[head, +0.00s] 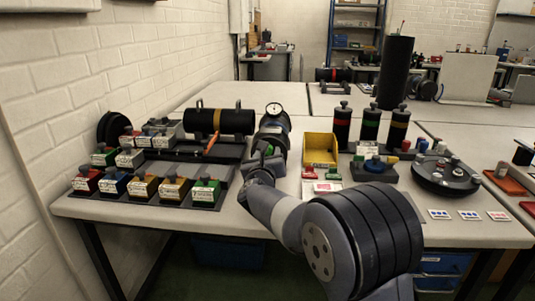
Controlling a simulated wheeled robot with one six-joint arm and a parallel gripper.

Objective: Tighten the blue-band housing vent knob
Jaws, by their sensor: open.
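My gripper (266,152) is at the end of my raised arm, near the middle of the table. It is open and sits just in front of a dark rounded housing with a white round gauge (273,109) on top. My wrist and gripper cover part of this housing. I cannot make out a blue band on it or a vent knob, and I cannot tell whether the gripper touches it. A black horizontal cylinder with an orange-yellow band (216,120) lies in a cradle to the left.
Several labelled knobbed blocks stand at left, one of them blue (115,184). A yellow bin (320,150), a blue ring piece (376,164) and a round black tray (444,184) stand to the right. A tall black column (394,72) rises behind.

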